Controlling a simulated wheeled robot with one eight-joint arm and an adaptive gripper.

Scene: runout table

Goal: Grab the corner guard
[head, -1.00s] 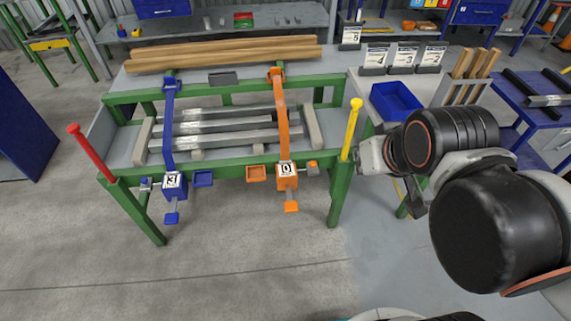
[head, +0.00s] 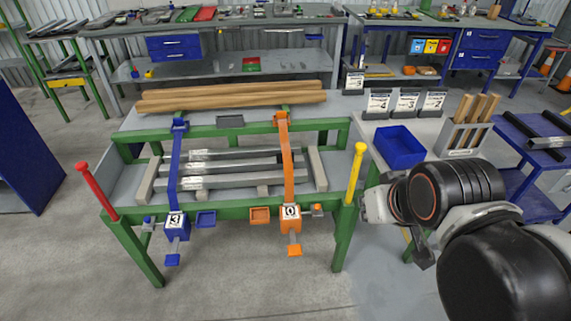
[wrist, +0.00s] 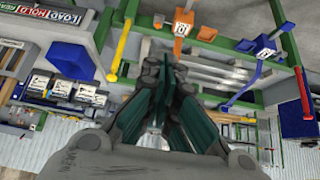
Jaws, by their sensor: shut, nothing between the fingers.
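I cannot tell for sure which thing is the corner guard. A small dark grey angled piece (head: 230,121) lies by the back green rail of the runout table (head: 270,208), between the blue strap (head: 175,160) and the orange strap (head: 286,155); it may be the guard. My gripper (wrist: 162,88) shows in the wrist view with its dark teal fingers shut and empty. In the head view my gripper (head: 422,252) hangs low right of the table's yellow post, apart from the grey piece and partly hidden by my arm.
Grey bars (head: 235,170) lie under both straps. Wooden beams (head: 230,97) lie behind the back rail. A red post (head: 96,190) and a yellow post (head: 355,175) stand at the front corners. A blue bin (head: 400,147) sits on the right-hand bench. The floor in front is clear.

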